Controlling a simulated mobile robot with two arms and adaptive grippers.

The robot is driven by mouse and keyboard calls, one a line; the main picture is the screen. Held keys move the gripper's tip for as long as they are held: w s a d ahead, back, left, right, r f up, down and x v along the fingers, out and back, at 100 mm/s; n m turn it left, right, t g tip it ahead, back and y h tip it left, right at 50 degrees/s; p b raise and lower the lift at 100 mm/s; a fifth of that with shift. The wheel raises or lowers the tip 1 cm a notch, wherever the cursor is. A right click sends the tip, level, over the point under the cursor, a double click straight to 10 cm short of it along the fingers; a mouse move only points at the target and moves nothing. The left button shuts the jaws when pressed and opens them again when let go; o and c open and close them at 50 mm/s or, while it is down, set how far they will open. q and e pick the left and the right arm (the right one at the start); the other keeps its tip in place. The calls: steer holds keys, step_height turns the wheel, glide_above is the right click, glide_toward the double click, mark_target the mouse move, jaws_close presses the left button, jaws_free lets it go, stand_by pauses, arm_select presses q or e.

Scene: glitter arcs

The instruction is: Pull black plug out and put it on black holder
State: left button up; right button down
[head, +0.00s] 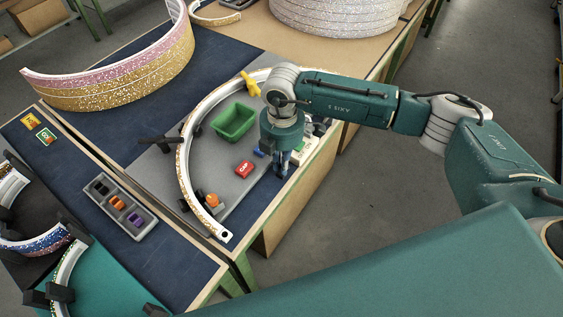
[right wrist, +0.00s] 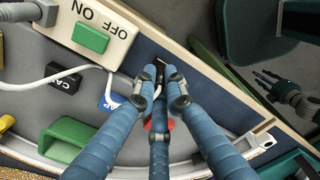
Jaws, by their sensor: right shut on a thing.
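My right gripper (head: 283,170) points down at the front edge of the workbench, right of the red block. In the right wrist view its three blue fingers (right wrist: 160,82) close together on a small dark piece (right wrist: 158,89), which looks like the black plug; the fingers hide most of it. The plug is not distinguishable in the head view. A grey strip (head: 136,232) at the left holds a black holder (head: 102,188), an orange one (head: 117,203) and a purple one (head: 136,219), clear of the gripper.
A white ON/OFF box (right wrist: 109,19) with a green button and a white cable (right wrist: 60,70) lie close to my fingers. A red block (head: 244,170), a green bin (head: 234,122) and a curved white strip (head: 184,150) stand between my gripper and the grey strip.

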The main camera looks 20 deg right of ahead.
steer(key=shift+f, duration=0.2)
stand_by(0.6)
steer(key=c, duration=1.7)
jaws_free()
steer(key=shift+c, duration=0.2)
steer(key=shift+r, duration=0.1)
step_height(320, 180, up, 12)
steer(key=shift+s, duration=0.1)
